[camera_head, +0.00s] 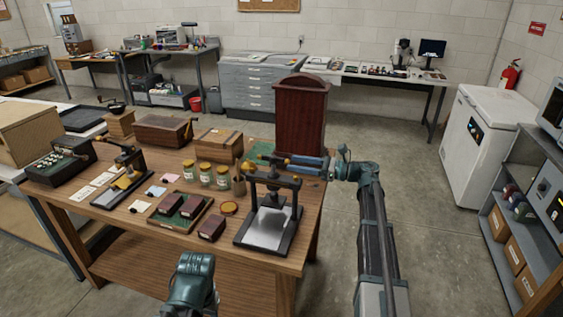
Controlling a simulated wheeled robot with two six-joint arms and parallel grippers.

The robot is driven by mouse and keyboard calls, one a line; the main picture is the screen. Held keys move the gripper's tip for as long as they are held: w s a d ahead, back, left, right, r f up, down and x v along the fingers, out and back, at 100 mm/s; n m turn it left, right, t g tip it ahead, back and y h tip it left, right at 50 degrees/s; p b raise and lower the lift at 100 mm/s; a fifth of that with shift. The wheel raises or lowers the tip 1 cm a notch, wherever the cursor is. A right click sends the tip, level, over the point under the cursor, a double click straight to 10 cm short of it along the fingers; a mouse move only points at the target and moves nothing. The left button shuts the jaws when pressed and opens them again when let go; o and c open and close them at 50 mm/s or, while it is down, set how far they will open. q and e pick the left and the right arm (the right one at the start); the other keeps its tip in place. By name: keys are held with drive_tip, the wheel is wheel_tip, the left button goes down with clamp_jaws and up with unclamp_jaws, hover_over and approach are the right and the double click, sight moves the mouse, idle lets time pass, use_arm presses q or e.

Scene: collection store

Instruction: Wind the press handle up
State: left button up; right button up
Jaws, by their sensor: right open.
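The press (246,240) stands at the front right of the wooden table (120,212). It has a dark frame, a pale metal plate and an upright screw. Its handle (248,166) is a bar across the top of the screw with an orange-brown knob at its left end. My right gripper (288,163) is open and comes in from the right, level with the handle, close to or around its right part. The overlap hides whether they touch. A teal part of my left arm shows at the bottom; the left gripper is not seen.
A dark red cabinet (300,110) stands just behind the press. Several jars (205,174), a tray with dark red boxes (165,223) and a small cup (238,186) stand left of it.

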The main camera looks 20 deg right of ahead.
drive_tip(key=shift+v, duration=1.8)
